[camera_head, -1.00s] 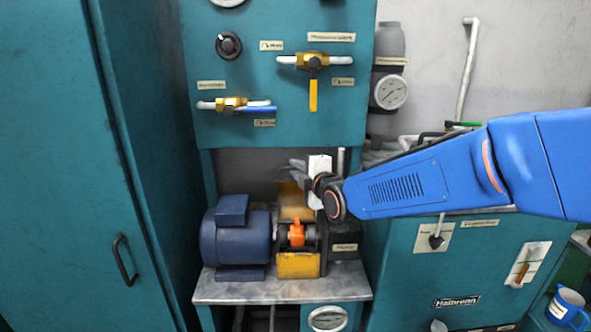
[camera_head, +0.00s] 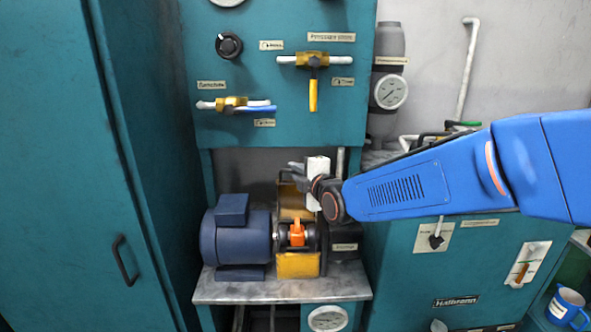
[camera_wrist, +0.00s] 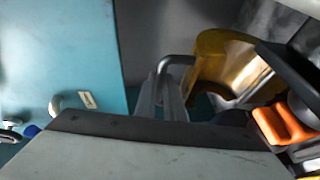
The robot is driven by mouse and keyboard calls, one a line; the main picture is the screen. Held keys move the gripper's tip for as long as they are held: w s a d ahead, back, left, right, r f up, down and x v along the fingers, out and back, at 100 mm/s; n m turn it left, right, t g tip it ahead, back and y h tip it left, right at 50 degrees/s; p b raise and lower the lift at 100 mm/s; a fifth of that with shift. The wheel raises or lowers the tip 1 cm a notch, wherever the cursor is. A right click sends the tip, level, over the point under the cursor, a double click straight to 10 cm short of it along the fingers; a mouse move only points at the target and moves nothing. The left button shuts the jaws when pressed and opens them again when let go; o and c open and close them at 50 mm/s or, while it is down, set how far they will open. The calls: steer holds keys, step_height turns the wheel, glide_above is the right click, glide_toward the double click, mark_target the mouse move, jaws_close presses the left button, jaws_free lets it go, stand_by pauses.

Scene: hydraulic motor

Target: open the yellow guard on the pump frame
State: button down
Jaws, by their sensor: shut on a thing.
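The yellow guard (camera_head: 293,207) stands raised on the pump frame, between the dark blue motor and the dark pump block. It also shows in the wrist view (camera_wrist: 216,58), with a grey bar handle (camera_wrist: 178,60) at its edge. The orange coupling (camera_head: 297,234) below it is exposed. A lower yellow part (camera_head: 298,265) is in front of the coupling. My gripper (camera_head: 287,178) is at the top of the guard, and in the wrist view its fingers (camera_wrist: 161,98) are shut on the handle. The exact contact is partly hidden.
The blue motor (camera_head: 236,240) is left of the guard and the black pump block (camera_head: 345,242) is right. A teal panel with valves (camera_head: 313,85) overhangs behind. A teal cabinet (camera_head: 70,170) stands at left. The bench front (camera_head: 280,292) is clear.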

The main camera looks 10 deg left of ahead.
steer(key=shift+s+d+f, duration=0.15)
steer(key=shift+s+d, duration=0.1)
steer(key=shift+s, duration=0.6)
steer(key=c, duration=2.1)
jaws_free()
steer(key=v, duration=1.7)
steer(key=shift+s+d, duration=0.1)
